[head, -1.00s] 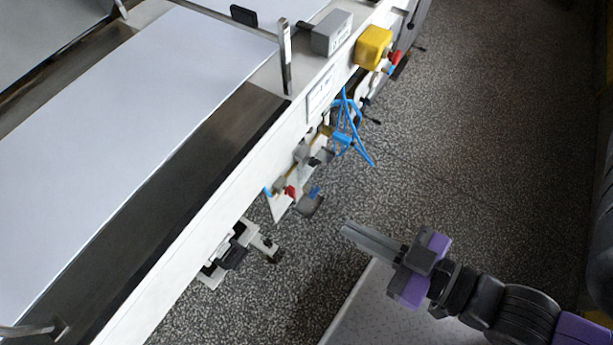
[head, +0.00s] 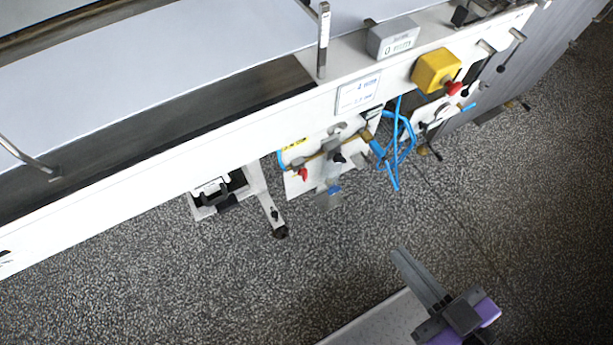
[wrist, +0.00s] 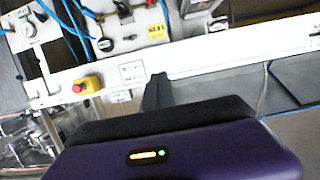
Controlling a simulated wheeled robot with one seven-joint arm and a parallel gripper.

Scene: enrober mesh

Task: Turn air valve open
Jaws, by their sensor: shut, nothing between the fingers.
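A white panel (head: 293,187) with brass pipe fittings hangs under the machine's side rail in the head view. A small red handle (head: 302,174) sits at its left end, with a black knob (head: 340,158) to the right and a blue part (head: 334,189) below. No readable label tells which is the air valve. The panel also shows upside down in the wrist view (wrist: 122,28), beside a yellow label. My gripper (head: 398,254) is shut and empty, over the floor to the lower right of the panel, well apart from it. Its fingers (wrist: 157,90) show dark in the wrist view.
A yellow box with a red button (head: 436,72) juts from the rail. Blue hoses (head: 396,150) hang loose right of the panel. A support leg (head: 268,200) stands left of it. Speckled floor (head: 340,250) is clear between machine and gripper.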

